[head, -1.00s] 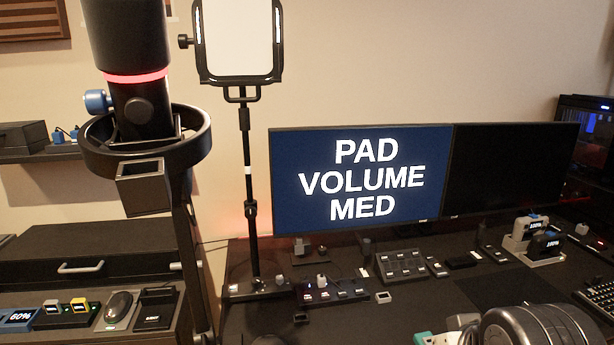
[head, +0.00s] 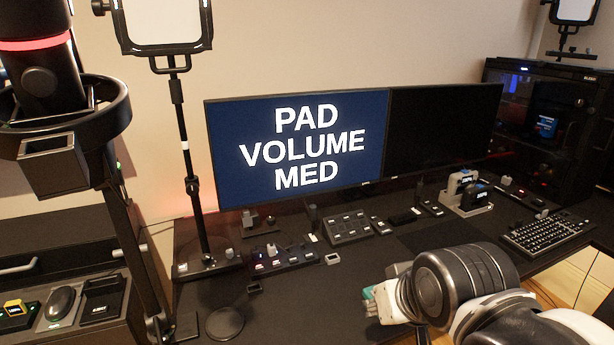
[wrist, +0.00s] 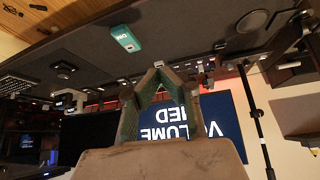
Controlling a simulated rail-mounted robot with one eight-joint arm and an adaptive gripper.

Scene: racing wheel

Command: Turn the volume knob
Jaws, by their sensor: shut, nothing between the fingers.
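The left monitor (head: 297,146) reads "PAD VOLUME MED". A black control strip (head: 290,262) with several small buttons lies on the desk below it, with a small light-topped knob (head: 271,248) at its back. I cannot tell for certain that this is the volume knob. Another small knob (head: 230,253) stands left of the strip, by the lamp stand. A black button pad (head: 348,227) lies to the right. My gripper (wrist: 159,66) is shut and empty in the wrist view, its tips meeting in front of the monitor. It points toward the desk's back and touches no control that I can see.
The lamp stand (head: 186,155) rises left of the monitor. A black disc (head: 225,323) lies on the near desk. A teal box (wrist: 126,38) shows in the wrist view. The keyboard (head: 548,232) and the PC case (head: 548,112) are at the right.

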